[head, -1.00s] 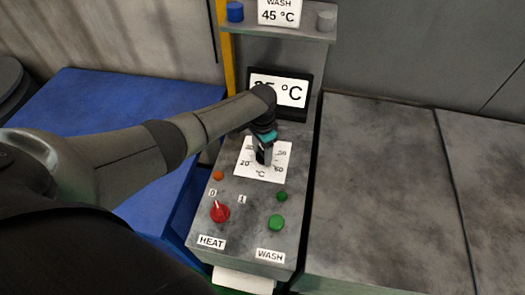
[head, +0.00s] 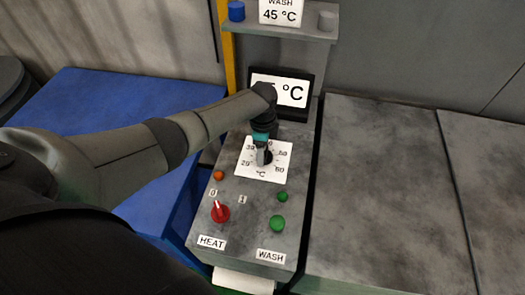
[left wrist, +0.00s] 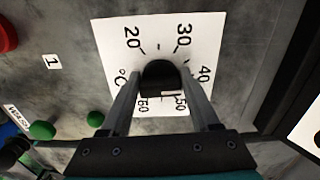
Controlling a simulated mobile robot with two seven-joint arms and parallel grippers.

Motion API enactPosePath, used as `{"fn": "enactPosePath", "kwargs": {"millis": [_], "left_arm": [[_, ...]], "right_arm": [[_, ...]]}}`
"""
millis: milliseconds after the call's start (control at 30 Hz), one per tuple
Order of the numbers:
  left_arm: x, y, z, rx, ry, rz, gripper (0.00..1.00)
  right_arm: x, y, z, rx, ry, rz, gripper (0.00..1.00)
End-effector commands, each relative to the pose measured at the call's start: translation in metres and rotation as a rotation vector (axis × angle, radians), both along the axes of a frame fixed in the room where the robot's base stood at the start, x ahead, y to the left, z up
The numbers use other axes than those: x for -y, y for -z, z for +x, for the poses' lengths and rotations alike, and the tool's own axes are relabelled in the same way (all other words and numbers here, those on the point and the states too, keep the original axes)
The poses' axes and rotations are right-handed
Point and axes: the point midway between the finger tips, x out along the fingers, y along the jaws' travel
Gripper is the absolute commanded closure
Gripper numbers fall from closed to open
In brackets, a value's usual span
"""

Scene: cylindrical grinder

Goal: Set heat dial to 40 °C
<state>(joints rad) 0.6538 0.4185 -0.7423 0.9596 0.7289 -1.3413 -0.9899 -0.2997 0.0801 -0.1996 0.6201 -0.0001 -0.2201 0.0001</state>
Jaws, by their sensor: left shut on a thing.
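The heat dial has a black knob (left wrist: 160,75) in the middle of a white scale plate (head: 279,172), marked from 20 to 60 °C. My left gripper (head: 264,156) reaches down over the plate from the upper side. In the left wrist view, its two fingers (left wrist: 160,80) stand on either side of the knob, shut on it. My right gripper is not in view.
A red HEAT switch (head: 221,213), a green WASH button (head: 277,223) and small orange (head: 218,175) and green (head: 282,197) lamps share the panel. A sign above (head: 281,12) reads WASH 45 °C. A grey flat top (head: 385,190) at right is clear.

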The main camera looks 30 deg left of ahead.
Motion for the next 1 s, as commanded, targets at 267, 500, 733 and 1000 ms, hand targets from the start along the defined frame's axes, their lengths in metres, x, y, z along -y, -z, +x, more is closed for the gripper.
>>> {"fn": "enactPosePath", "kwargs": {"millis": [267,500,733,1000], "left_arm": [[0.0007,-0.0007,0.0008,0.001,0.043,-0.002,0.93],[0.0008,-0.0008,0.0009,0.001,0.045,-0.003,0.93],[0.0008,-0.0008,0.0009,0.001,0.044,-0.003,0.26],[0.0004,-0.0004,0.0005,0.000,0.044,-0.001,0.10]], "right_arm": [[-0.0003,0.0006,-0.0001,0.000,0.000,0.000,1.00],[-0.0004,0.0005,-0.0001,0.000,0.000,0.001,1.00],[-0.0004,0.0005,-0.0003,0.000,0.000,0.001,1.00],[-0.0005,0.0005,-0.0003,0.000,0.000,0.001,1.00]]}}
